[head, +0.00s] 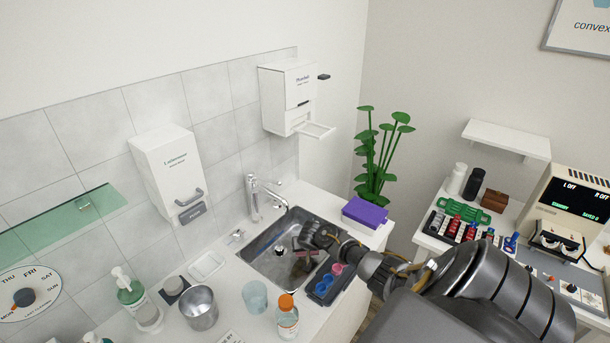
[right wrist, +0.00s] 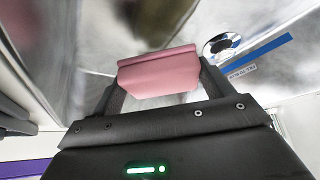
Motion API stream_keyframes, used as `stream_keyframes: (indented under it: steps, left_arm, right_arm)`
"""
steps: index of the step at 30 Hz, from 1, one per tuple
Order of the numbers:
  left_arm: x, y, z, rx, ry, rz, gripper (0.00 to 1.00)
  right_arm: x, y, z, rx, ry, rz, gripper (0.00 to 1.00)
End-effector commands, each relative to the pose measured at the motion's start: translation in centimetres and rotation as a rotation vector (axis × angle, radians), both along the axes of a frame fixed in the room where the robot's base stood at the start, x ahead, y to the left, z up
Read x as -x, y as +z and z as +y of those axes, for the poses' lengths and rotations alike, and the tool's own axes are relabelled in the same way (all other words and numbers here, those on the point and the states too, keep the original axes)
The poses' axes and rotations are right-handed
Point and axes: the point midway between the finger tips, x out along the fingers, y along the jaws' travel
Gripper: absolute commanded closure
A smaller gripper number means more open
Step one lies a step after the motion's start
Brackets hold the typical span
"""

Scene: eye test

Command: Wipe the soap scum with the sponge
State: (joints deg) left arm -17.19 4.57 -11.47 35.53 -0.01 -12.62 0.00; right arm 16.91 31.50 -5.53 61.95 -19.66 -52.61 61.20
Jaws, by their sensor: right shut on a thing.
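My right gripper (head: 308,244) reaches in from the right over the steel sink (head: 268,243). In the right wrist view its two fingers (right wrist: 160,78) are shut on a pink sponge (right wrist: 157,66), one at each end. Cloudy grey-white smears, which look like soap scum (right wrist: 85,45), show on the metal in the wrist view. Whether the sponge touches the metal I cannot tell. My left gripper is not in view.
A faucet (head: 254,198) stands behind the sink. A dark tray (head: 322,288) with blue and pink items sits at its right front. An orange-capped bottle (head: 287,318), a blue cup (head: 255,297) and a steel cup (head: 199,307) stand in front. A purple box (head: 365,212) is at right.

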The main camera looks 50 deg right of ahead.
Motion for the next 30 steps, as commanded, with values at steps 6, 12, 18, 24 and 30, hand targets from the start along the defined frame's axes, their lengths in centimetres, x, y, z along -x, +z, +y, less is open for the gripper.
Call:
stream_keyframes:
  steps: [6,12,18,24,30]
  left_arm:
    - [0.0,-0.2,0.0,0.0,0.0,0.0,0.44]
    - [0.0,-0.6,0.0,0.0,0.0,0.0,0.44]
    - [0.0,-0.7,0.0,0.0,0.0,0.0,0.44]
    - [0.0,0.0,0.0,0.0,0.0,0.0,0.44]
    - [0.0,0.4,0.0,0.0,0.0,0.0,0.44]
  right_arm:
    - [-0.1,0.0,-1.0,0.001,-0.001,-0.001,0.39]
    - [-0.3,0.1,-2.9,0.002,-0.003,-0.001,0.39]
    - [-0.3,0.2,-3.8,0.0,0.0,-0.001,0.39]
    - [-0.3,0.6,-3.8,-0.001,-0.002,-0.001,0.39]
    - [-0.3,0.6,-3.3,-0.001,0.0,-0.001,0.39]
